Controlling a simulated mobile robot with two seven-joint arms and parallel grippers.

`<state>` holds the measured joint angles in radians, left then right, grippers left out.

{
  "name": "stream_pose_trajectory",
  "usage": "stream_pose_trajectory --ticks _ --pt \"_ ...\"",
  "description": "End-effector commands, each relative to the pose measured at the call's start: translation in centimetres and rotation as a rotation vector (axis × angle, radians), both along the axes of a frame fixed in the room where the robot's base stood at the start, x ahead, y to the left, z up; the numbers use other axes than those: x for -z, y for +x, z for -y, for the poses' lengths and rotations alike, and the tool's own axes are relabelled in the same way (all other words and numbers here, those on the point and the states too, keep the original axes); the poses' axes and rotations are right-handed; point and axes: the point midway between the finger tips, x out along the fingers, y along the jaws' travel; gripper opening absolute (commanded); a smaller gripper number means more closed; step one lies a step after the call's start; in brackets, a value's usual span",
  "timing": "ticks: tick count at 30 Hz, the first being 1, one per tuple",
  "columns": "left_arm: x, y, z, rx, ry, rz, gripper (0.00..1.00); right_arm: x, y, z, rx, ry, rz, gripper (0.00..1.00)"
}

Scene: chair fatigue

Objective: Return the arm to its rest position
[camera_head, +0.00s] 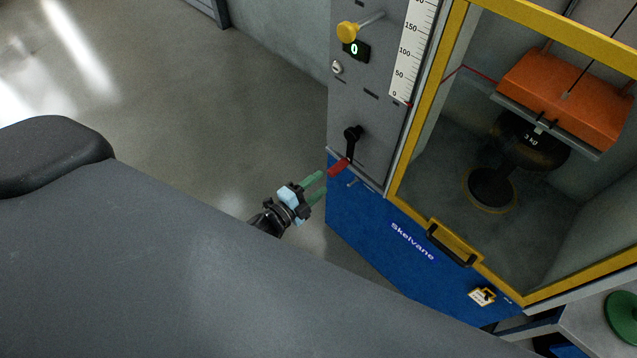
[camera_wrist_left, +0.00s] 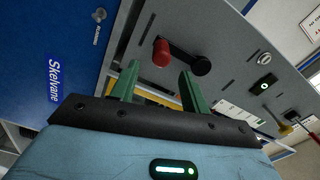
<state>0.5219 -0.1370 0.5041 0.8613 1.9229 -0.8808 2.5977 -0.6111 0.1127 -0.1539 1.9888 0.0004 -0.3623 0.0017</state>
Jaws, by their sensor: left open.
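My left gripper (camera_head: 321,184) has two green fingers and a pale blue body. It is open and empty, just left of the machine's crank handle. The crank has a red grip (camera_head: 339,168) on a black arm (camera_head: 351,140). In the left wrist view the open fingers (camera_wrist_left: 158,70) point at the panel, and the red grip (camera_wrist_left: 161,52) shows in the gap, past the tips. It appears apart from the fingers. My right gripper is out of view.
The machine has a blue base (camera_head: 365,220), a grey panel (camera_head: 365,105) with a yellow knob (camera_head: 347,31), and a yellow-framed door (camera_head: 412,150). Behind the door hang an orange block (camera_head: 575,98) and a black weight stand (camera_head: 492,188). Open floor (camera_head: 230,110) lies left of the machine.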

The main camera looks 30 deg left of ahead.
Motion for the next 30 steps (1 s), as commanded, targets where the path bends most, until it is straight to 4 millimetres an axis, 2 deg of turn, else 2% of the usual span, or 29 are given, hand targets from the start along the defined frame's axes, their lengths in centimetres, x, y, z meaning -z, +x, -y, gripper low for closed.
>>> stream_pose_trajectory --ticks 10,14,17,23,27,30 --pt "0.0 0.0 0.0 0.000 0.003 0.000 0.46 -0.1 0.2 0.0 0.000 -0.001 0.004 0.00" --pt "0.7 -1.0 0.0 0.027 0.118 0.000 0.46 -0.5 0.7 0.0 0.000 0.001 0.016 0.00" --pt "2.2 -3.2 0.0 0.096 0.371 0.010 0.46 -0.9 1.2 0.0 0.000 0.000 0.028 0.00" --pt "5.9 -10.0 -0.2 0.367 1.115 0.112 0.46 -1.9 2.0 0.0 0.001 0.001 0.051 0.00" --pt "7.6 -14.9 -0.7 0.611 1.617 0.263 0.46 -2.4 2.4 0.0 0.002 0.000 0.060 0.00" --pt "8.1 -18.2 -1.1 0.804 1.949 0.419 0.46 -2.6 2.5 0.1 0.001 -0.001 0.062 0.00"
